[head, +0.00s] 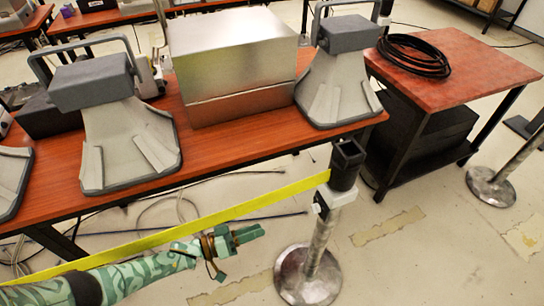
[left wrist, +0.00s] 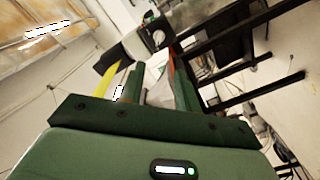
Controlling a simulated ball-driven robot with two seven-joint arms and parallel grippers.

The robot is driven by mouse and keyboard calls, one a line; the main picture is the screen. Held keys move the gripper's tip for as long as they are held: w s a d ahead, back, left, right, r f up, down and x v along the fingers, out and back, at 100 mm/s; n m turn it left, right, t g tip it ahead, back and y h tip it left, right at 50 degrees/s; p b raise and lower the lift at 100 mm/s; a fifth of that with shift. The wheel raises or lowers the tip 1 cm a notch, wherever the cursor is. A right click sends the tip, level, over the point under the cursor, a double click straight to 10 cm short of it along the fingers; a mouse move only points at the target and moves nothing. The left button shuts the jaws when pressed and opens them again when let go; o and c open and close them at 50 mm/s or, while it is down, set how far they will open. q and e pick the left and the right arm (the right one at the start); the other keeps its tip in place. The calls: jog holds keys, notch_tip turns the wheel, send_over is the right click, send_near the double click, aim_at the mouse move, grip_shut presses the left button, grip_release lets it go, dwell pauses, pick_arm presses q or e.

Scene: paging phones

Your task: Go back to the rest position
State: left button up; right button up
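My left gripper (head: 243,238) reaches in from the lower left of the head view, below and in front of the red-topped table (head: 240,142). Its two fingers stand apart with nothing between them; the gap also shows in the left wrist view (left wrist: 158,78). Two grey paging phones with wide horns and handles, one at left (head: 125,140) and one at right (head: 338,80), stand on the table. The edge of another grey one (head: 12,175) is cut off at the left. My right gripper is not in view.
A yellow barrier belt (head: 255,203) runs close above my left arm to a post (head: 322,235) with a round metal base. A shiny metal box (head: 235,60) sits between the phones. A side table (head: 470,70) holds coiled black cable (head: 412,57). Another post (head: 492,187) stands at right.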

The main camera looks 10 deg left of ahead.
pick_arm(q)
jog(key=w+a+f+m+y, duration=0.2)
jog(key=a+f+m+y, duration=0.2)
jog(key=a+f+y, duration=0.3)
jog(key=s+a+f+g+y, duration=0.3)
jog(key=s+a+f+y, duration=0.2)
jog(key=s+f, duration=0.6)
pick_arm(e)
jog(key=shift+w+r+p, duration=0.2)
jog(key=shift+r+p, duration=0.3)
jog(key=shift+p, duration=0.05)
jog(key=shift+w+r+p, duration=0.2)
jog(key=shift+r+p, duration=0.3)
pick_arm(q)
jog(key=s+f+g+y, duration=0.1)
jog(key=s+f+g, duration=0.1)
jog(key=s, duration=1)
jog(key=s+d+f+n+g, duration=0.1)
jog(key=s+f+g, duration=0.1)
jog(key=s, duration=1)
jog(key=s+f+g+y, duration=0.1)
jog(key=s+f+g, duration=0.2)
jog(key=s, duration=0.9)
jog(key=shift+s+d+n+g+y, duration=0.15)
jog(key=shift+d+n+g+y, duration=0.15)
jog(key=shift+n, duration=0.1)
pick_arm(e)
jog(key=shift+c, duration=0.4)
